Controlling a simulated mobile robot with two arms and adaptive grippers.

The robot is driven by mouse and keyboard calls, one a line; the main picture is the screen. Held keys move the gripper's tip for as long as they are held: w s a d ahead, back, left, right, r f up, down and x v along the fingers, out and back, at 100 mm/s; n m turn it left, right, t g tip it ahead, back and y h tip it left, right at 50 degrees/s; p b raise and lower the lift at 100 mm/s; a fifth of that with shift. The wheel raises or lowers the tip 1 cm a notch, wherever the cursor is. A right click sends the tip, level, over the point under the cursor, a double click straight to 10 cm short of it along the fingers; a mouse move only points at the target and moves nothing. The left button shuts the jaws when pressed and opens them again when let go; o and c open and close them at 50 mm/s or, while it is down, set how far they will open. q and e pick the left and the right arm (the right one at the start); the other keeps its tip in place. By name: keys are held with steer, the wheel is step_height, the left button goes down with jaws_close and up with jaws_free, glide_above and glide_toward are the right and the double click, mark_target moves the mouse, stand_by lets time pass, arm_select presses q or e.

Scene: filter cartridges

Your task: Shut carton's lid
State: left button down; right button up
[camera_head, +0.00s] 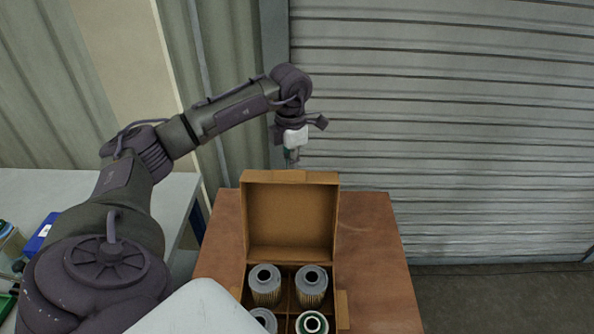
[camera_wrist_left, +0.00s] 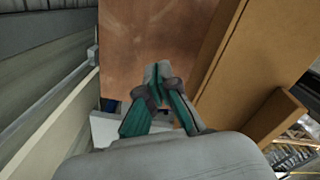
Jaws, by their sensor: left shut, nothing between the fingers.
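The cardboard carton (camera_head: 341,310) stands on the brown table with its lid (camera_head: 289,218) raised upright at the far side. Several filter cartridges (camera_head: 265,284) stand in its divided compartments. My left gripper (camera_head: 291,160) is behind the lid, near its top edge, pointing down. In the left wrist view my left gripper (camera_wrist_left: 157,76) is shut and empty, and the back of the lid (camera_wrist_left: 232,68) is to its right, apart from the fingertips as far as I can tell. My right gripper is not in view.
The brown table (camera_head: 376,247) has free room to the right of the carton. A grey side table (camera_head: 60,190) with a blue box (camera_head: 40,235) is at the left. A ribbed shutter (camera_head: 450,130) stands behind.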

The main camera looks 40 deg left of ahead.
mark_target(289, 182)
arm_select(q)
steer(key=shift+s, duration=0.1)
steer(key=shift+s+d+r, duration=0.2)
steer(key=shift+s+d, duration=0.9)
steer(key=shift+s, duration=0.15)
steer(key=shift+s+d+r+p, duration=0.55)
steer(key=shift+s+d+r, duration=0.15)
steer(key=shift+s, duration=0.1)
steer(key=shift+s+d+r, duration=0.1)
steer(key=shift+s, duration=0.05)
steer(key=shift+s+d+r, duration=0.3)
steer(key=shift+s+d, duration=0.15)
steer(key=shift+s, duration=0.1)
steer(key=shift+s+d+r, duration=0.3)
steer(key=shift+s+d, duration=0.15)
steer(key=shift+s, duration=0.05)
steer(key=shift+s+d, duration=0.1)
